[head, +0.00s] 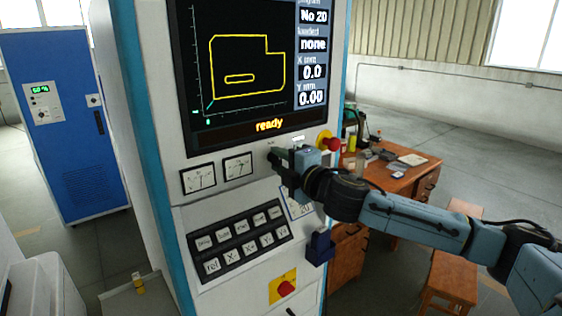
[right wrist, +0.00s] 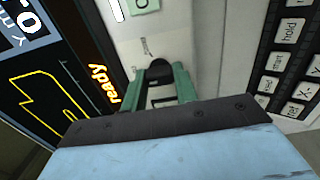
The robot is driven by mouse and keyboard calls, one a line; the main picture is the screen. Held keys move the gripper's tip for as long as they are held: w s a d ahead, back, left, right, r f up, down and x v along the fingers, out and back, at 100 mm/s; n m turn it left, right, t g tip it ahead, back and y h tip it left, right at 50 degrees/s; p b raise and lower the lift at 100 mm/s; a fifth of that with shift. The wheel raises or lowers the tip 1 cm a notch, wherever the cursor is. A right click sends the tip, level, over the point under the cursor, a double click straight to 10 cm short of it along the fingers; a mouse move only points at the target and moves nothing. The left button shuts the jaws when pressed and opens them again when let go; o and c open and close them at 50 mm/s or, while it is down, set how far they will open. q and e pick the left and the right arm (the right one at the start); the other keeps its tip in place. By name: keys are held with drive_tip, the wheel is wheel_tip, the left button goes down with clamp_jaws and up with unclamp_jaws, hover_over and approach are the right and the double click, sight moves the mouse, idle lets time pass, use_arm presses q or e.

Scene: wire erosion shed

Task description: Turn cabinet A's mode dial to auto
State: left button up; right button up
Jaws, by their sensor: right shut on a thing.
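The white cabinet (head: 157,165) with a teal edge stands in the middle of the head view; no letter A is legible on it. Its screen reads "ready". My right gripper (head: 276,161) is at the panel below the screen, right of two gauges. In the right wrist view its green fingers (right wrist: 160,76) are shut on a small dark knob, the mode dial (right wrist: 159,68), on the pale panel. The gripper mostly hides the dial in the head view. The small markings beside the dial are too blurred to read, so its setting cannot be told. My left gripper is not in view.
A red stop button (head: 333,144) sits just right of my gripper. A black keypad (head: 238,240) and a red knob on a yellow plate (head: 284,288) are below. A dark blue holder (head: 320,248) juts from the cabinet. A wooden desk (head: 412,174) and blue cabinet (head: 75,150) stand behind.

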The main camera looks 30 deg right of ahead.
drive_tip(key=o, duration=1)
drive_tip(key=shift+s+d+b, duration=0.2)
drive_tip(key=shift+s+b, duration=1.05)
drive_tip(key=shift+s, duration=0.95)
drive_tip(key=shift+s+d+b, duration=0.15)
drive_tip(key=shift+s+b, duration=1.05)
drive_tip(key=shift+s, duration=1.05)
drive_tip(key=shift+s+d+b, duration=0.2)
drive_tip(key=shift+s+b, duration=1.05)
drive_tip(key=shift+s, duration=0.95)
